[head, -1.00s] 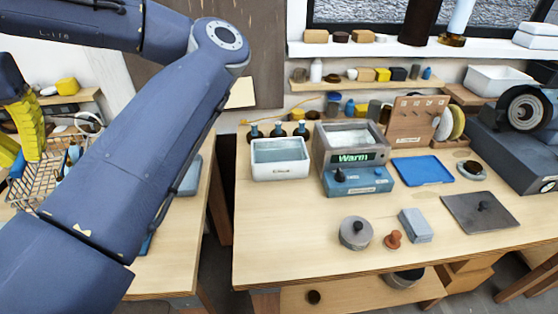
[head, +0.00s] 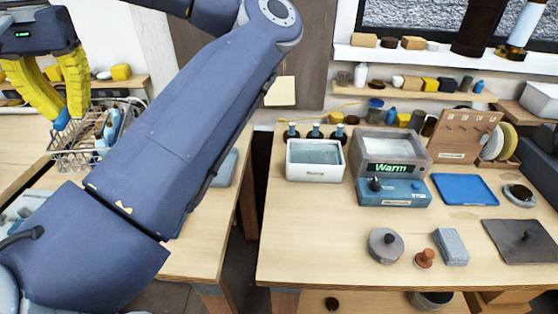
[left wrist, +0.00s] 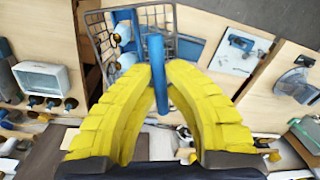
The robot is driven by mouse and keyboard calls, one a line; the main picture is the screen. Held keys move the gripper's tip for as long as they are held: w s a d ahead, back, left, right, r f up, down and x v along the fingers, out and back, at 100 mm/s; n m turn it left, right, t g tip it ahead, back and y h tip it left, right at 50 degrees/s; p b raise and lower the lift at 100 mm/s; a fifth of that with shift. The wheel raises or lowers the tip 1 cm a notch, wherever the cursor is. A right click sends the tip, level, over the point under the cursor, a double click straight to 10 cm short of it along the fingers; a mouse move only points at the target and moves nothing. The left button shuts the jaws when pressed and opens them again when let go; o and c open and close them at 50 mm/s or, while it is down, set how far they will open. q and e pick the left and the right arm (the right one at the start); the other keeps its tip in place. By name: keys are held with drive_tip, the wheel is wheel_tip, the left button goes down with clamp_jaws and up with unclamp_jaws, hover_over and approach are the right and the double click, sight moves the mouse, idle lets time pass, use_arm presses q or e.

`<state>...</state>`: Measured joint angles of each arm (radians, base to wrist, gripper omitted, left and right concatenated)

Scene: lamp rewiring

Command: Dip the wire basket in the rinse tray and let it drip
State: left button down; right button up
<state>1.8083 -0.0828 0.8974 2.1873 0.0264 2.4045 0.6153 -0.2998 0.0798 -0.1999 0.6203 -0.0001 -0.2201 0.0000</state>
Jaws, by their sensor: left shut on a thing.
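My left gripper (head: 66,114), with yellow fingers, is shut on the blue handle (left wrist: 158,75) of the wire basket. The wire basket (head: 72,155) hangs below the fingers at the left of the head view, with blue and white pieces inside. It also shows beyond the fingertips in the left wrist view (left wrist: 188,48). I cannot tell how far it is above the left bench. The rinse tray (head: 315,174), white with grey liquid, stands on the right bench, well right of the basket. It also appears at the left of the left wrist view (left wrist: 42,78). My right gripper is not in view.
A warm bath unit (head: 391,155) stands right of the rinse tray, with several dark bottles (head: 314,131) behind the tray. A gap separates the left bench (head: 205,250) from the right bench (head: 320,235).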

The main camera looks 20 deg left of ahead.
use_arm(q)
drive_tip(key=shift+r, duration=2.1)
drive_tip(key=shift+r, duration=2)
